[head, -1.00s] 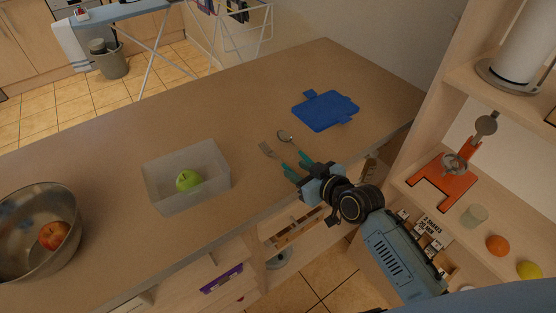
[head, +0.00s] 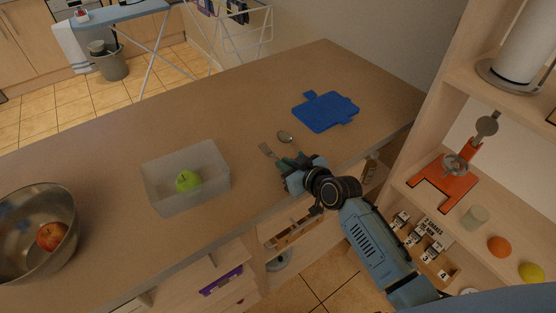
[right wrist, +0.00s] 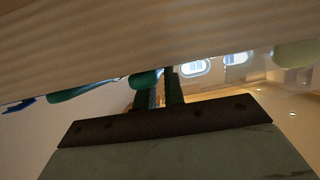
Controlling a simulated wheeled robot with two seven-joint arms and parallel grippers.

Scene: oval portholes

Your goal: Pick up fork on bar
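The fork (head: 268,151) lies on the bar (head: 235,120), with its metal head showing in the head view and its handle hidden by my right gripper. The spoon (head: 286,137) lies just beyond it, its handle partly hidden. My right gripper (head: 287,167) is low over the bar's near edge, at the handles. In the right wrist view its two dark fingers (right wrist: 160,90) stand a little apart. A teal handle (right wrist: 145,78) shows at the fingertips; I cannot tell if it is between them. Another teal handle (right wrist: 85,92) lies to the left. My left gripper is not in view.
A blue cutting board (head: 326,111) lies beyond the spoon. A clear box (head: 160,200) with a green apple (head: 187,181) and a metal bowl (head: 30,262) with a red apple (head: 52,236) stand to the left. A shelf unit (head: 440,125) rises at the right.

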